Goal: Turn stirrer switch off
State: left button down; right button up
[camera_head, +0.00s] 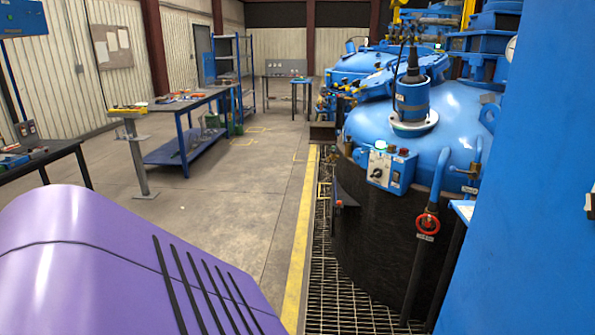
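A small white and blue control box (391,169) is mounted on the side of the blue furnace vessel at right of centre. A black rotary knob (377,173) is on the box's left face. I cannot read the box's labels or the knob's exact setting. A blue cylindrical motor unit (412,101) stands upright on the vessel lid above the box. Neither of my grippers is in view, and nothing touches the box.
A red handwheel valve (428,224) on a pipe stands right of the box. A large blue panel (520,200) fills the right edge. Floor grating (340,295) and a yellow line (297,250) run before the vessel. Open concrete floor (235,205) lies left, with a workbench (190,103) beyond.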

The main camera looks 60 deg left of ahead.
aim_at(377, 173)
jog(key=u, duration=1.55)
